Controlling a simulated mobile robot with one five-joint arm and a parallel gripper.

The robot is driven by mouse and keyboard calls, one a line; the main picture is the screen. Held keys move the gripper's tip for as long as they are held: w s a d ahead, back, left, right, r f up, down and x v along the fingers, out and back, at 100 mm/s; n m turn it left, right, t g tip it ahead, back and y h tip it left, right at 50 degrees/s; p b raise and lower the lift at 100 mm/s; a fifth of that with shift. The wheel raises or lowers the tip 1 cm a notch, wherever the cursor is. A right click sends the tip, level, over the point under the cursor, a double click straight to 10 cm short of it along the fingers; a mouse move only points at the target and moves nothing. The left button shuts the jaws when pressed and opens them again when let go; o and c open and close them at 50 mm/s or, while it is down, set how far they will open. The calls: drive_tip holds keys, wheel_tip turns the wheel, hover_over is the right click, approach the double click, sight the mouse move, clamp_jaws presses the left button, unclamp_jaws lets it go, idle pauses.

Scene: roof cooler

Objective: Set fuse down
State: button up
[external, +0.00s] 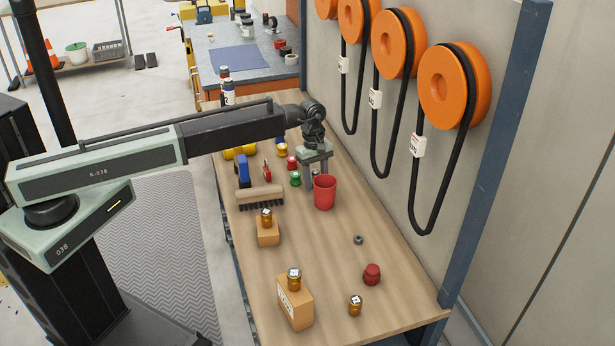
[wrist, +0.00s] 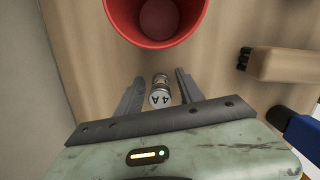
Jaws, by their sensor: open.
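A small fuse marked "4 A" (wrist: 161,92) stands between the parted fingers of my gripper (wrist: 158,95) in the wrist view, with a gap on each side. My gripper (external: 314,180) is open, low over the wooden bench beside a red cup (external: 325,192). The fuse is mostly hidden there by the fingers and the cup. Whether the fuse's lower end touches the bench is hard to tell.
A brush (external: 260,196) and blue-handled tool (external: 243,170) lie left of the gripper. Amber fuses stand on a wooden block (external: 268,234), a taller box (external: 295,305) and the bench (external: 355,306). A nut (external: 358,240) and red knob (external: 372,275) sit nearer. Orange reels (external: 455,85) hang at right.

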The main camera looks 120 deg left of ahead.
drive_tip(key=r+p, duration=0.8)
drive_tip(key=s+r+p, duration=0.1)
drive_tip(key=r+p, duration=0.3)
drive_tip(key=shift+s+a+r, duration=0.1)
drive_tip(key=shift+a+r, duration=0.15)
drive_tip(key=shift+a, duration=0.15)
drive_tip(key=shift+f, duration=0.15)
drive_tip(key=w+d+m, duration=0.4)
drive_tip(key=d+m, duration=0.2)
drive_tip(key=d, duration=0.8)
drive_tip(key=w+d+m, duration=0.4)
drive_tip(key=d+m, duration=0.1)
drive_tip(key=d, duration=0.8)
drive_tip(key=s+d+m, duration=0.2)
drive_tip(key=d+m, duration=0.7)
drive_tip(key=d, duration=0.7)
drive_tip(key=s+d+m+g, duration=0.1)
drive_tip(key=s+d+m, duration=0.2)
drive_tip(key=d+m, duration=0.6)
drive_tip(key=d, duration=0.8)
drive_tip(key=shift+s+d+y, duration=0.3)
drive_tip(key=shift+y, duration=0.1)
